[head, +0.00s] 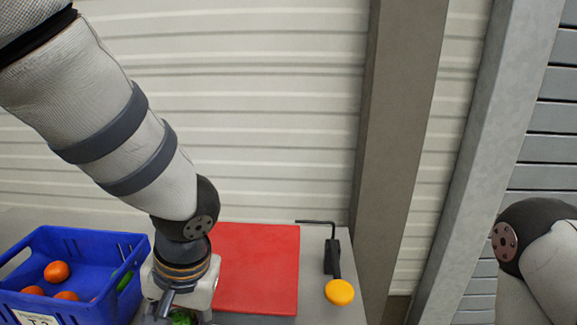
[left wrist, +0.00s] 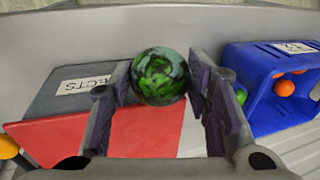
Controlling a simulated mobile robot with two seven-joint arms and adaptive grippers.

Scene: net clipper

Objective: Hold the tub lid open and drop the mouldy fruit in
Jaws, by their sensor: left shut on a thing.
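My left gripper (left wrist: 165,85) is shut on the mouldy fruit (left wrist: 160,76), a dark ball with green patches. It holds the fruit between its fingertips, above the space between the tub and the blue crate. In the head view the fruit (head: 182,318) just shows at the bottom edge, below my left wrist. The grey tub (left wrist: 50,98) has a white label ending in "ECTS". Its red lid (head: 265,265) lies over it and looks shut; the lid also shows in the left wrist view (left wrist: 90,140). My right gripper is out of view.
A blue crate (head: 75,245) with several orange fruits and something green stands left of the lid. A black lever with a yellow knob (head: 340,292) is right of the lid. A grey-brown post (head: 400,140) rises behind. My right arm shows at the right edge.

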